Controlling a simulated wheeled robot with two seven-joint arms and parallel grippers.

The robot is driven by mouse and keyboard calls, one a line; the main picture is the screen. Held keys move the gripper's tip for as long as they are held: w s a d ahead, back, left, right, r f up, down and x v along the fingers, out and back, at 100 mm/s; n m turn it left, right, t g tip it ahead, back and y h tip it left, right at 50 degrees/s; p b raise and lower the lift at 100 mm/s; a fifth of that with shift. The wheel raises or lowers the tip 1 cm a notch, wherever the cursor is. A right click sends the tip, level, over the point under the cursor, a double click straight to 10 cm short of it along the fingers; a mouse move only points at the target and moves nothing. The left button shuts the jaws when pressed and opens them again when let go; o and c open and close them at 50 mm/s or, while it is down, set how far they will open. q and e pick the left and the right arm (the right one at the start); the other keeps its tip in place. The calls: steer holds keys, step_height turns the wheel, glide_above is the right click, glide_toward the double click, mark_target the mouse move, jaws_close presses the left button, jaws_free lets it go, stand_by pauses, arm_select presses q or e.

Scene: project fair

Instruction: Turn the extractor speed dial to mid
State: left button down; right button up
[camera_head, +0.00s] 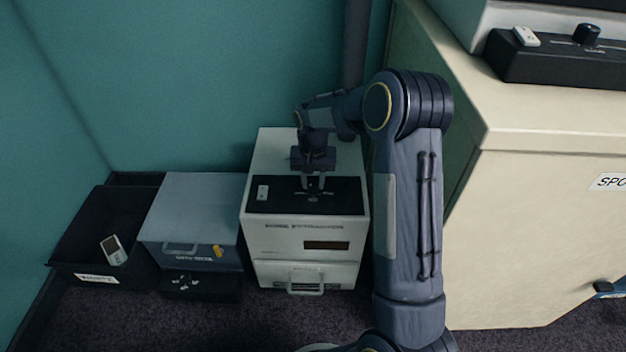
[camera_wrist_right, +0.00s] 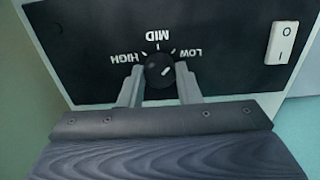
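The extractor (camera_head: 305,236) is a white box with a black control panel on top. In the right wrist view the panel (camera_wrist_right: 90,30) carries a round black dial (camera_wrist_right: 160,73) with HIGH, MID and LOW printed around it, upside down here. The dial's white mark lies on its right half, tilted toward the LOW side. My right gripper (camera_head: 313,186) points down onto the panel. In the right wrist view its two fingers (camera_wrist_right: 160,82) stand on either side of the dial, apparently touching it. My left gripper is out of view.
A white rocker switch (camera_wrist_right: 282,42) sits on the same panel. Left of the extractor stand a grey-blue box (camera_head: 195,200) and a black bin (camera_head: 75,240) holding a small device. A cream cabinet (camera_head: 540,220) fills the right, close beside my arm.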

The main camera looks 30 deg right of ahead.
steer(key=c, duration=0.3)
steer(key=shift+r+n+p, duration=0.2)
steer(key=shift+n+p, duration=1.2)
steer(key=shift+n, duration=0.1)
steer(key=shift+c, duration=0.2)
steer(key=n+p, duration=0.2)
steer(key=n, duration=0.1)
steer(key=shift+f+n+p, duration=0.15)
steer(key=shift+n+p, duration=0.6)
steer(key=shift+n, duration=0.65)
steer(key=o, duration=1)
